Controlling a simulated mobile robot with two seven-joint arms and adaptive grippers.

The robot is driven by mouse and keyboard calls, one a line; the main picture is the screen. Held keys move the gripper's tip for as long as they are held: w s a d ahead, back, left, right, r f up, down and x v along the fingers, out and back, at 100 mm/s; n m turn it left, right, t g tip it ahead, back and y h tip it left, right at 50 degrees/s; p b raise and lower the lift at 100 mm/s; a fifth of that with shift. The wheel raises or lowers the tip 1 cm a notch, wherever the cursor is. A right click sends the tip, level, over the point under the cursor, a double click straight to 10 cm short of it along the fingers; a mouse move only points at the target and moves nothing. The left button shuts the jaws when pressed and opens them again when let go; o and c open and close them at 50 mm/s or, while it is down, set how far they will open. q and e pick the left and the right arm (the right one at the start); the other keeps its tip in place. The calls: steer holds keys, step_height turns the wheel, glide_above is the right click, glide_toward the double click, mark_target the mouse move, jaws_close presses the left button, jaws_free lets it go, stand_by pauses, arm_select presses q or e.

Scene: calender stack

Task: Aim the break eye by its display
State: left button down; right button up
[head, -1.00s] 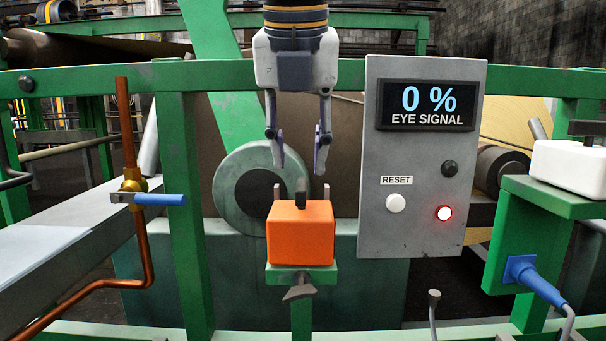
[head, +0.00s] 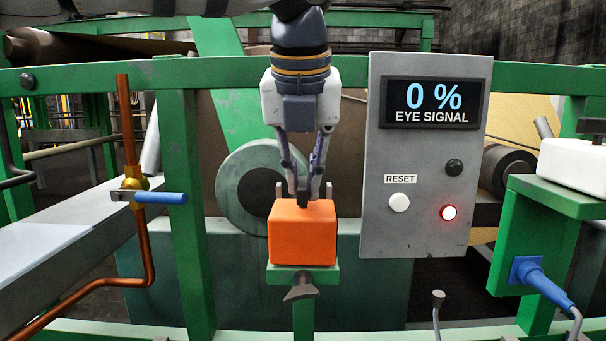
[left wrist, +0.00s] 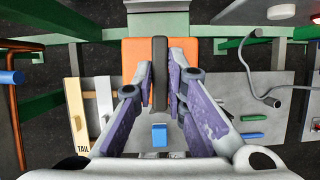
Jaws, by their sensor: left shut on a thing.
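The orange break eye (head: 302,234) sits on a green bracket (head: 318,275) with a dark clamp knob (head: 300,288) under it. A dark upright fin stands on its top; it shows in the left wrist view (left wrist: 159,75) between the fingers. My left gripper (head: 303,192) points down over the break eye and is shut on this fin. The display (head: 434,103) on the grey panel reads 0 % EYE SIGNAL. A red lamp (head: 449,213) below it is lit. My right gripper is not in view.
The grey panel (head: 375,225) has a white RESET button (head: 399,202) and a dark lamp (head: 454,167). A copper pipe with a blue-handled valve (head: 160,198) stands at left. A white box (head: 575,165) sits on a green stand at right. Green rails cross behind.

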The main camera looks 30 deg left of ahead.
arm_select(q)
steer(key=shift+n, duration=0.3)
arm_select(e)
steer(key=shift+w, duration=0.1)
arm_select(q)
steer(key=shift+n+y, duration=0.4)
steer(key=shift+n, duration=0.2)
steer(key=n+g, duration=0.1)
steer(key=n, duration=0.1)
steer(key=shift+w+d+n+y, duration=0.1)
steer(key=shift+n+y, duration=0.3)
steer(key=n+g, duration=0.1)
steer(key=n, duration=0.2)
steer(key=shift+n+y, duration=0.3)
steer(key=shift+y, duration=0.1)
steer(key=n, duration=0.1)
steer(key=n+g, duration=0.1)
steer(key=n, duration=0.1)
steer(key=shift+w+n+g, duration=0.2)
steer(key=shift+n+g, duration=0.1)
steer(key=n+g, duration=0.1)
steer(key=n, duration=0.2)
steer(key=shift+w+f, duration=0.1)
steer(key=shift+f, duration=0.05)
steer(key=shift+n+g+b, duration=0.35)
steer(key=shift+n+g, duration=0.35)
steer(key=shift+n, duration=0.9)
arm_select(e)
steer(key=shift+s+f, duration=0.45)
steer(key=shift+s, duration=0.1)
